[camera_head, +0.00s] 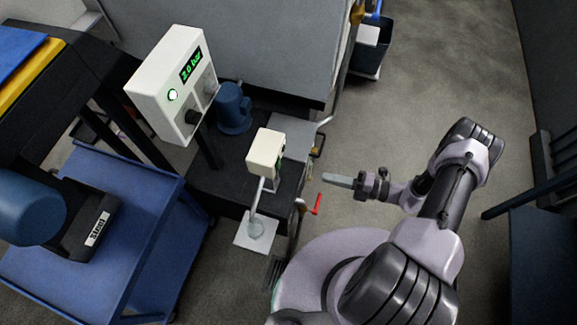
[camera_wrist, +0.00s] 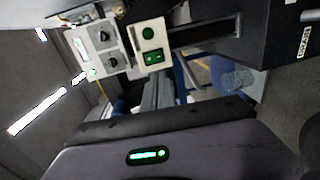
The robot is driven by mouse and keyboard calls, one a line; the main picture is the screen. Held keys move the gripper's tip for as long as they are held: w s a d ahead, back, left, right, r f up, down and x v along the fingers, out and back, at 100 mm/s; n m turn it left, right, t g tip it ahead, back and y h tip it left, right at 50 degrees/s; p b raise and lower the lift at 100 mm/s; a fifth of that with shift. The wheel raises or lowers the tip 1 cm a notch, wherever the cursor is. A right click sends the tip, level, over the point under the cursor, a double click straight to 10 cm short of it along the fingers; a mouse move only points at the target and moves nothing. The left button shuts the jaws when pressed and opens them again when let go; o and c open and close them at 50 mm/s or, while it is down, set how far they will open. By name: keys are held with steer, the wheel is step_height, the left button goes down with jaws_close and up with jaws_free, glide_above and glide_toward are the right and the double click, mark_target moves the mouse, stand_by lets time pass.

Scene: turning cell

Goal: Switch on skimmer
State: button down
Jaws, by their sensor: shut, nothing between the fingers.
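The likely skimmer is a small white box (camera_head: 265,152) on the black tank, with a pale arm slanting down to a clear jar (camera_head: 256,228) on a white tray. In the head view its switch face is turned right and seen edge-on. In the wrist view the skimmer's face (camera_wrist: 160,44) shows a round green part (camera_wrist: 148,33) above a green rocker-like switch (camera_wrist: 154,57); I cannot tell the switch's position. My gripper (camera_head: 330,179) is shut and empty, pointing left, to the right of the box and apart from it.
A larger white panel (camera_head: 163,82) reads 2.0 bar, with a lit green button and dark knobs. A blue pump (camera_head: 234,108) stands behind the skimmer. A red handle (camera_head: 317,204) projects below my gripper. A blue cart (camera_head: 150,240) is at left.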

mark_target(279, 164)
steer(key=b+x, duration=0.2)
steer(key=x, duration=1.2)
